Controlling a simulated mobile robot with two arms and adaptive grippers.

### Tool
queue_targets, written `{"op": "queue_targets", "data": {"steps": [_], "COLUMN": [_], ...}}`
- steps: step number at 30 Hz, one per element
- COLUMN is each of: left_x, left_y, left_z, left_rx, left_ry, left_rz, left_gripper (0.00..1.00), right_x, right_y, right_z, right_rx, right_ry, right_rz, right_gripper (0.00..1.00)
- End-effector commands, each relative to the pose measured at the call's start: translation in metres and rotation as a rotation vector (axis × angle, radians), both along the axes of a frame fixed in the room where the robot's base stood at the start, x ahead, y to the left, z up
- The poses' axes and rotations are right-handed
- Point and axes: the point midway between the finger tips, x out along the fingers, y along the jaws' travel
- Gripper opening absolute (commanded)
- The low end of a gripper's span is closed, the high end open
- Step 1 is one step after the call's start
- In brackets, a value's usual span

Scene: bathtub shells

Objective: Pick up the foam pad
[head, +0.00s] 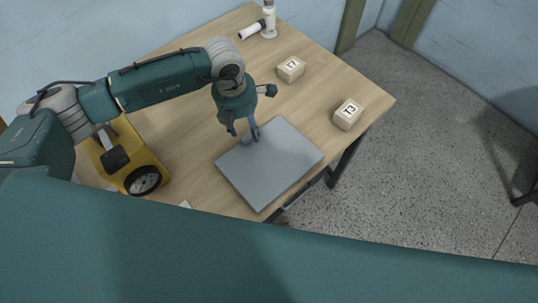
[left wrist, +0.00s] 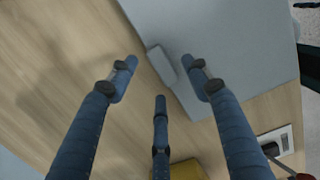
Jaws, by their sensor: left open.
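A large flat grey slab, which looks like the foam pad (head: 275,170), lies on the wooden table near its front edge. It also fills the upper right of the left wrist view (left wrist: 235,40). A small grey block (left wrist: 161,65) sits at the slab's edge; I cannot tell whether it is part of the slab. My left gripper (head: 243,133) points down over the slab's back left edge. Its fingers are spread and empty, with the small block showing between the fingertips in the left wrist view. I cannot tell whether they touch it. My right gripper is not in view.
The wooden table (head: 190,130) holds a yellow machine with a dark wheel (head: 128,165) left of the slab. Blocks marked T7 (head: 291,69) and T3 (head: 348,114) stand behind and right. A white bottle (head: 269,22) stands at the back. Speckled floor lies right.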

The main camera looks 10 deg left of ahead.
Motion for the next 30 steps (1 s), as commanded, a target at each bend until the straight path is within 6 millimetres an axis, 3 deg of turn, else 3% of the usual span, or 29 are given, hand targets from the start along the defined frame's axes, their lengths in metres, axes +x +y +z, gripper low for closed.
{"op": "queue_targets", "data": {"steps": [1,6,14,21,22,30], "left_x": [0.0,0.003,0.003,0.003,0.003,0.004], "left_y": [0.001,-0.001,-0.001,-0.001,-0.001,-0.001], "left_z": [-0.003,-0.025,-0.029,-0.029,-0.029,-0.028], "left_rx": [0.001,0.0,0.001,0.001,0.001,0.001], "left_ry": [0.005,0.001,-0.001,-0.001,-0.001,-0.001], "left_rz": [0.002,0.001,0.0,0.0,0.001,0.001], "left_gripper": [0.49,0.49,0.49,0.03,0.0,0.0], "right_x": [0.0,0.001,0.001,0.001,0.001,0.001], "right_y": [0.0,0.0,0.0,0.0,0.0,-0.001], "right_z": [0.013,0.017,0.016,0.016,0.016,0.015], "right_rx": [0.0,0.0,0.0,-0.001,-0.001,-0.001], "right_ry": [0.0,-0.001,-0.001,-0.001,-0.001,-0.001], "right_rz": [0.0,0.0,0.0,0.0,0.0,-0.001], "right_gripper": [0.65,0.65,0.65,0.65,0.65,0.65]}}
